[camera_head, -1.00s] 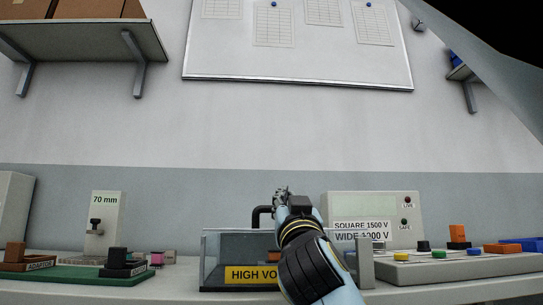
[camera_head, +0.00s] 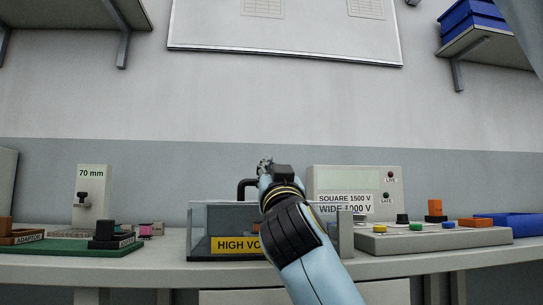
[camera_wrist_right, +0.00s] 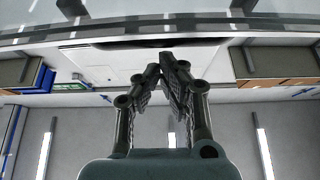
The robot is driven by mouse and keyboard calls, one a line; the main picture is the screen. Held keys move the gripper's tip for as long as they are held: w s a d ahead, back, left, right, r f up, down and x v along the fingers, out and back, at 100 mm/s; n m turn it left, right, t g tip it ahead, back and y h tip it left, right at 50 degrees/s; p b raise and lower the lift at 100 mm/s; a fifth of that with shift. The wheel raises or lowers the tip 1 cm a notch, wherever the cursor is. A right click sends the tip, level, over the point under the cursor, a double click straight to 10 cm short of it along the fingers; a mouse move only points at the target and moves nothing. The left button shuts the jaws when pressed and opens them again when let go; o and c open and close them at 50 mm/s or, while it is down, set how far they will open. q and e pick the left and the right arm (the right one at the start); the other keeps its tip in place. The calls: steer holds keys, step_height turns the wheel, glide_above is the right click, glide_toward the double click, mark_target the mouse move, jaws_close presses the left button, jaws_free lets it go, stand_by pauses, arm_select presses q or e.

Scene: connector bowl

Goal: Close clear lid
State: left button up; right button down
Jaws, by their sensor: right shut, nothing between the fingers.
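A clear-walled box (camera_head: 198,228) with a yellow HIGH VOLTAGE label (camera_head: 232,245), partly covered by my arm, stands on the bench. A dark curved handle (camera_head: 246,186) rises at its back, just left of my gripper; I cannot tell clearly whether the clear lid is up or down. My right gripper (camera_head: 264,163) is above the back of the box, its arm crossing in front. In the right wrist view the fingers (camera_wrist_right: 166,60) are shut at the tips with nothing between them. My left gripper is not in view.
A tester panel (camera_head: 352,183) stands behind right. A console with buttons (camera_head: 430,239) and a blue tray (camera_head: 508,224) lie to the right. A green board (camera_head: 80,249) and a 70 mm post (camera_head: 92,180) are at left. The bench front edge is clear.

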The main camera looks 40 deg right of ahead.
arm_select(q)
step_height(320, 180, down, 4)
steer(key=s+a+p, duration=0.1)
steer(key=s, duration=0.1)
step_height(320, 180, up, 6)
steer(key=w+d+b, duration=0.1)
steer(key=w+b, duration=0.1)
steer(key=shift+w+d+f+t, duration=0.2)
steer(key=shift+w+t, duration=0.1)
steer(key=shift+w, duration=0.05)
arm_select(e)
steer(key=v, duration=0.8)
steer(key=shift+s+f, duration=0.2)
steer(key=shift+f, duration=0.25)
